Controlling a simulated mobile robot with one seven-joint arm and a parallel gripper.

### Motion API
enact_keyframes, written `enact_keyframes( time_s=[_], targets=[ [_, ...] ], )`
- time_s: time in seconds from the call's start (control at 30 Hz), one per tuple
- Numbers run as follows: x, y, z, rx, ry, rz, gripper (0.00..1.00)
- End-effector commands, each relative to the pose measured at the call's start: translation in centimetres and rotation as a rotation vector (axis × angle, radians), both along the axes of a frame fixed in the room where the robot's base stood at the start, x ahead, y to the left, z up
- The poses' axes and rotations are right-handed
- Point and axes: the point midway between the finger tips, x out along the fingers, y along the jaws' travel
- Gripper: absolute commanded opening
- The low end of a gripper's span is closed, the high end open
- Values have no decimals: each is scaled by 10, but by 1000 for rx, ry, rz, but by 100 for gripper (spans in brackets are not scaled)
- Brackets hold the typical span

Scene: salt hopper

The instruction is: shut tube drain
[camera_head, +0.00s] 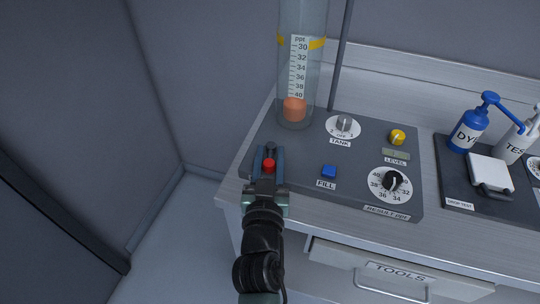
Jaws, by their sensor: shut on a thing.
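The clear tube (315,60) stands upright at the back of the dark control panel. It carries a ppt scale (298,68), and an orange float (294,109) sits low inside it near the 40 mark. My gripper (268,160) is at the panel's left end, in front of the tube. It is shut on a small red handle (268,165), which shows between the fingers. A dark rounded piece (270,149) shows just beyond the red part. The fingers hide the rest of this fitting and any label on it, so I cannot tell the drain's position.
A blue FILL button (329,171), grey TANK knob (344,123), yellow LEVEL knob (397,136) and black dial (393,181) are to the right. A TOOLS drawer (395,272) is below.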

Motion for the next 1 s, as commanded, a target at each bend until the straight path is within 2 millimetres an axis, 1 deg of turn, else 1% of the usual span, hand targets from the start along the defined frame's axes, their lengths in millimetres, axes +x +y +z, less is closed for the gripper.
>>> enact_keyframes(
  time_s=[0.3,0.77,1.0],
  targets=[
    [4,4,-7,-5,-2,-41,0],
    [3,6,-6,-3,-2,-179,0],
    [2,6,-2,0,-1,-247,0]
  ],
)
